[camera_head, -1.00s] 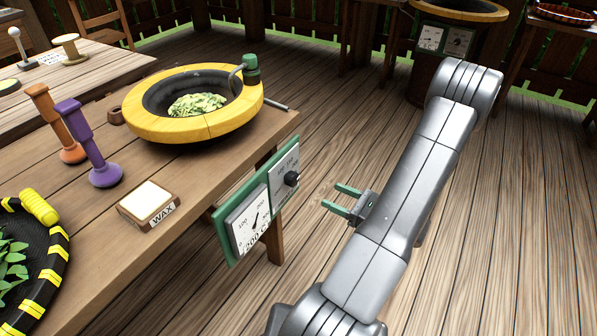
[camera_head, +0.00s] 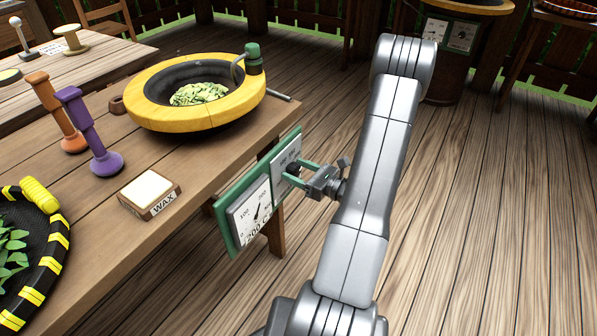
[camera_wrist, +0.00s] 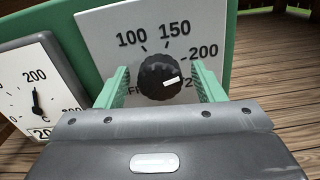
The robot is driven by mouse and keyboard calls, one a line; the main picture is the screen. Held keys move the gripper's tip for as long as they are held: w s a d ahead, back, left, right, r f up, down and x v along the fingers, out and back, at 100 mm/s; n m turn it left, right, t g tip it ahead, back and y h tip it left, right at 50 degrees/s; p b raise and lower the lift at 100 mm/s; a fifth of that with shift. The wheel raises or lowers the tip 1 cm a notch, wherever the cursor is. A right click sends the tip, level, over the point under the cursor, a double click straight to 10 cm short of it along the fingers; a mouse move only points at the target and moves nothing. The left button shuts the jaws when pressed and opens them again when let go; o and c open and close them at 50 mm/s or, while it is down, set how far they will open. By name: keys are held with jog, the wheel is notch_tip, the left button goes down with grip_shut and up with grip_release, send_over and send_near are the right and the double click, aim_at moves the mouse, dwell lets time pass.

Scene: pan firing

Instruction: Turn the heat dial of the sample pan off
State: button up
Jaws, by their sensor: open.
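The black heat dial (camera_wrist: 162,78) sits on a white plate with numbers, on the green control panel (camera_head: 222,219) at the table's side. Its white mark points right, just below the 200 label in the wrist view. My gripper (camera_wrist: 160,85) is open, with one green finger on each side of the dial. I cannot tell whether the fingers touch it. In the head view my gripper (camera_head: 298,172) reaches the panel and partly hides the dial. The gauge (camera_head: 251,218) beside it reads about 200. The yellow-rimmed pan (camera_head: 155,115) holds green leaves (camera_head: 198,93).
A wax block (camera_head: 150,190), a purple tool (camera_head: 92,135) and an orange tool (camera_head: 58,115) are on the table. A black and yellow tray (camera_head: 62,222) is at the left. Open floor (camera_head: 480,220) lies to the right.

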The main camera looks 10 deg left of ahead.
jog(key=c, duration=1)
jog(key=shift+o, duration=0.2)
jog(key=shift+f+n+b, duration=0.1)
jog(key=shift+n+b, duration=0.2)
jog(key=shift+b, duration=0.05)
